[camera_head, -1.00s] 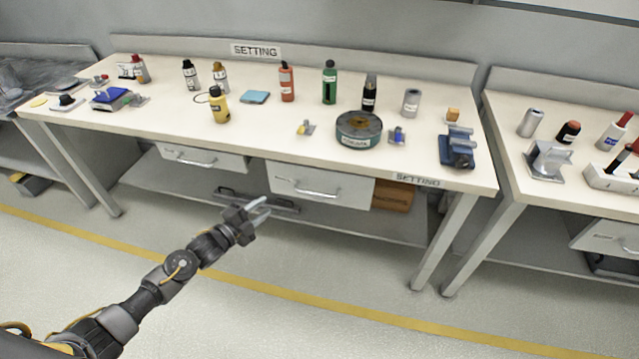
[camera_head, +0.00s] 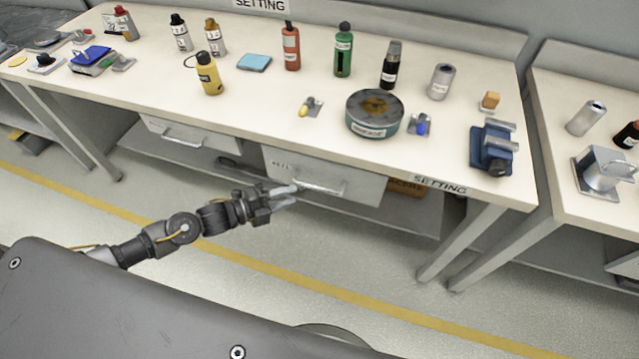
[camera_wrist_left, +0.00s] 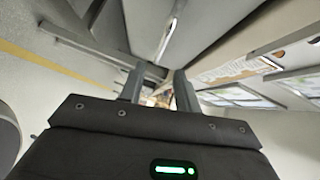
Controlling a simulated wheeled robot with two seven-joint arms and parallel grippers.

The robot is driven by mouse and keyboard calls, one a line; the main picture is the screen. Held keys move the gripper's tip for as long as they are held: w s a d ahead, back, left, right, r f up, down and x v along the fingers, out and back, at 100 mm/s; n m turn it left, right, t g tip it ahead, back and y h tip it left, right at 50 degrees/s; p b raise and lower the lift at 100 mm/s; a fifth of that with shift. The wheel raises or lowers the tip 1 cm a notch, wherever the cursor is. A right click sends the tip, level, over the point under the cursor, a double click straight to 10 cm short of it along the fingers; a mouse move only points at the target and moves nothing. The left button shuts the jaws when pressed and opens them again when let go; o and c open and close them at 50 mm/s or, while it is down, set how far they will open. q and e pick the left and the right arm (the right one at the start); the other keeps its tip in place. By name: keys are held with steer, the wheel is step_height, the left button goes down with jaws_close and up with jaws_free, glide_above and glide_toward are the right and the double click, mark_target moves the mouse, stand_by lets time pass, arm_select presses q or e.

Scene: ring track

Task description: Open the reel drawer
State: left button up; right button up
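The drawer (camera_head: 350,188) with a small, partly legible label that seems to read REEL is under the middle of the workbench. It appears shut, with a silver bar handle (camera_head: 322,189) across its front. My left gripper (camera_head: 295,195) is in front of this drawer, its fingertips close to the left end of the handle. I cannot tell whether they touch it. In the left wrist view the two fingers of my left gripper (camera_wrist_left: 158,88) stand apart, with a gap between them and the pale drawer front (camera_wrist_left: 150,25) beyond. My right gripper is not in view.
The workbench top (camera_head: 270,95) holds several bottles, a round dark tin (camera_head: 375,113) and a blue vise-like block (camera_head: 492,148). Another drawer (camera_head: 190,138) is further left. A lower shelf (camera_head: 390,217) runs underneath. The floor in front is clear.

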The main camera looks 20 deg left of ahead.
mark_target(318, 188)
arm_select(q)
steer(key=x, duration=0.9)
steer(key=shift+w+d+f+p, duration=0.1)
steer(key=shift+w+d+p, duration=0.1)
steer(key=shift+p, duration=0.1)
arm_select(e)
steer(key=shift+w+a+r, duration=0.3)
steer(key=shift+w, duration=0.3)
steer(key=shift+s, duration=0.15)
arm_select(q)
jaws_close()
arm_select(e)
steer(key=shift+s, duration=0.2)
